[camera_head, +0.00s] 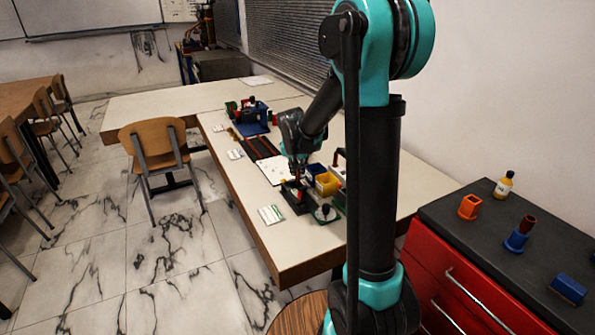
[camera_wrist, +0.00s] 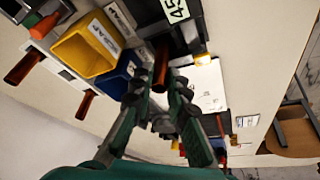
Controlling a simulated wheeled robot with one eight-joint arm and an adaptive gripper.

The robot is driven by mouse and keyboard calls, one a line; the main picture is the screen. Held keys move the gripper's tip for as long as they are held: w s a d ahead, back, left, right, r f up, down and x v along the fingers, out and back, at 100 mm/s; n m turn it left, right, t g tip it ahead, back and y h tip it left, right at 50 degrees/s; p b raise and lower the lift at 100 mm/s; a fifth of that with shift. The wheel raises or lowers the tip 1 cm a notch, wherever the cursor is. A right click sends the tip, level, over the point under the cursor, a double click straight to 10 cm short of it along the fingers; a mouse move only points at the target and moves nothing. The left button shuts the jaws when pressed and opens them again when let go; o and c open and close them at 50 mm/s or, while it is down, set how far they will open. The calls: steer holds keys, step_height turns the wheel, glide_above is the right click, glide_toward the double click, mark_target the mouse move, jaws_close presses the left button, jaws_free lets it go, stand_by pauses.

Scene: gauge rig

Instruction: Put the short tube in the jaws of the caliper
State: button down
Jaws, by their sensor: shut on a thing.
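My gripper (camera_head: 297,164) is low over the near part of the long table. In the wrist view my gripper (camera_wrist: 161,92) has its fingertips close together on a reddish-brown tube (camera_wrist: 161,67), which points away from the fingers. A black device (camera_wrist: 187,32) with a "45" label lies right at the tube's far end; it looks like the gauge or caliper, but its jaws cannot be made out. In the head view this dark device (camera_head: 297,198) is below my gripper. I cannot tell whether the tube touches it.
A yellow bin (camera_head: 327,184) and a blue bin (camera_head: 314,170) stand close beside my gripper. White sheets (camera_head: 272,169) lie on the table. A blue rig (camera_head: 252,118) stands farther back. A red cabinet (camera_head: 470,270) at right carries a bottle (camera_head: 504,185) and small holders.

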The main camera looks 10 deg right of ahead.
steer(key=shift+f, duration=0.1)
steer(key=c, duration=1.5)
jaws_free()
steer(key=v, duration=1.2)
steer(key=s+d+f+n, duration=0.1)
steer(key=s+d+f, duration=0.1)
steer(key=s+f, duration=0.3)
steer(key=s+d+f+n+y, duration=0.1)
steer(key=s+f, duration=0.4)
steer(key=s, duration=0.7)
steer(key=s+d+f+n, duration=0.1)
steer(key=s+d+f, duration=0.1)
steer(key=s+f, duration=0.3)
steer(key=shift+s+d+f+n+y, duration=0.1)
steer(key=shift+s+d+n+y, duration=0.1)
steer(key=shift+s, duration=0.7)
steer(key=shift+s+d+f+n+y, duration=0.1)
steer(key=shift+s+d+n, duration=0.1)
steer(key=shift+s, duration=0.7)
